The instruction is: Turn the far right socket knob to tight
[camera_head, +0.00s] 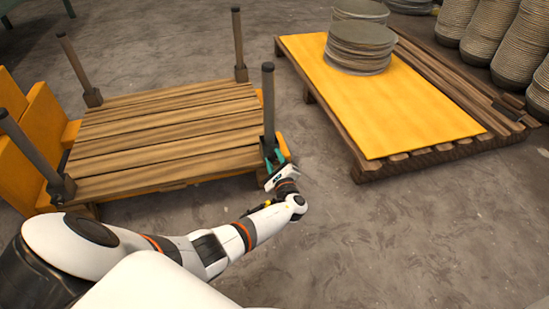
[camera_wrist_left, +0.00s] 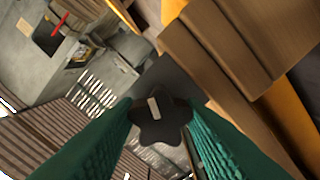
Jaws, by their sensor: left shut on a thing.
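The wooden pallet rack (camera_head: 165,135) has dark posts in sockets at its corners. My left gripper (camera_head: 275,155) is at the socket of the near right post (camera_head: 268,105) in the head view. In the left wrist view, a black star-shaped knob (camera_wrist_left: 160,130) with a pale mark sits between the green fingers of my left gripper (camera_wrist_left: 160,112), which is shut on it. The pale mark stands nearly upright in that picture. The far right post (camera_head: 238,45) stands upright with its socket (camera_head: 241,74) at its foot, away from the gripper. My right gripper is not in view.
A pallet with a yellow top (camera_head: 390,95) stands to the right, bearing stacked round plates (camera_head: 360,50). More stacks (camera_head: 490,35) stand at the back right. Orange blocks (camera_head: 45,125) are left of the rack. Bare floor lies between the two pallets.

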